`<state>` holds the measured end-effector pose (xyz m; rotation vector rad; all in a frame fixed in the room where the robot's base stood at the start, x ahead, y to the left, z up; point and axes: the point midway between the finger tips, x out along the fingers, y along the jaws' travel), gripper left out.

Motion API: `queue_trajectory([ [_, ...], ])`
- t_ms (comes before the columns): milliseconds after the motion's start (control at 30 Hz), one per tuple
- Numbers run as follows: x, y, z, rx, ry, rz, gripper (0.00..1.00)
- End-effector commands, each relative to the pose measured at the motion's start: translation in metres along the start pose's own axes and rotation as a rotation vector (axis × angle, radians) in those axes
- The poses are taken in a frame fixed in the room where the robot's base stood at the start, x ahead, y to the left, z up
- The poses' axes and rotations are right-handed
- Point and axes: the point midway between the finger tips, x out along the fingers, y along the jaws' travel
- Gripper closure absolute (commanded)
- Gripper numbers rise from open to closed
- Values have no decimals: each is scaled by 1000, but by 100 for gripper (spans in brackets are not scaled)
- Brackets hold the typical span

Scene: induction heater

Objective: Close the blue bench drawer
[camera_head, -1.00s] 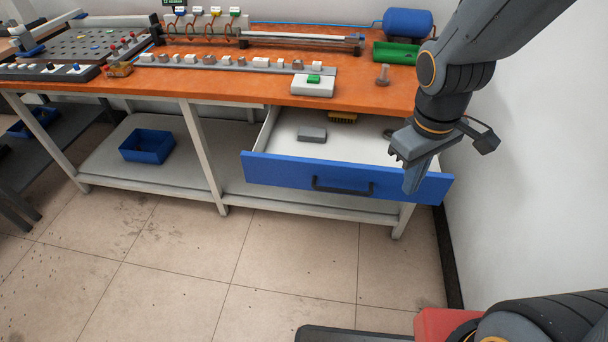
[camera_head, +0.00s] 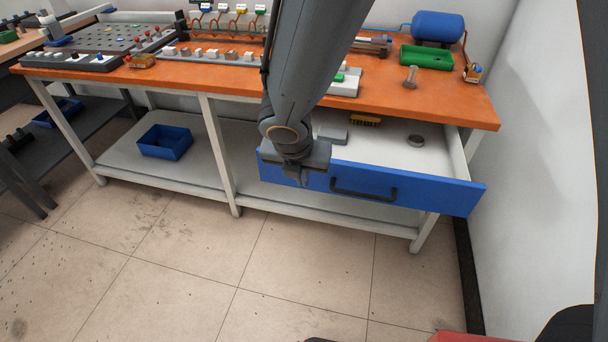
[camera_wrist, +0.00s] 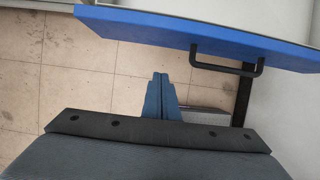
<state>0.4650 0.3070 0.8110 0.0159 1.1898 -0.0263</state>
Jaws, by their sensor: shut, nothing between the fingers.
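The blue bench drawer (camera_head: 420,192) is pulled out from under the right part of the orange bench, its white inside showing. Its black handle (camera_head: 364,194) is on the middle of the front. My gripper (camera_head: 299,182) is shut and empty at the left part of the drawer front, left of the handle. In the wrist view, the shut fingers (camera_wrist: 160,77) point toward the blue front (camera_wrist: 150,26), with a gap in the picture. The handle (camera_wrist: 226,67) is to their right. I cannot tell whether the gripper touches the drawer. My arm hides the drawer's left side.
A grey block (camera_head: 334,133), a yellow brush (camera_head: 366,121) and a dark ring (camera_head: 416,140) lie in the drawer. The orange bench top (camera_head: 440,96) is above it. A blue bin (camera_head: 165,142) stands on the lower shelf. Tiled floor (camera_head: 200,270) in front is clear.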

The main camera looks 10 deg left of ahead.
Motion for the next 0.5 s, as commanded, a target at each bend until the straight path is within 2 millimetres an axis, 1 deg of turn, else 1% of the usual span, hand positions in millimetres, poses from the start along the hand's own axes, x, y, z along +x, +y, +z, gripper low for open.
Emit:
queue_trajectory([
  [33, 14, -1, -1, 1, 2, -2, 100],
  [300, 67, -1, -1, 3, 2, -2, 100],
  [367, 74, -1, 3, 5, 1, -2, 100],
  [400, 73, -1, 11, 9, 0, -2, 100],
  [500, 76, -1, 24, 8, 1, -2, 100],
])
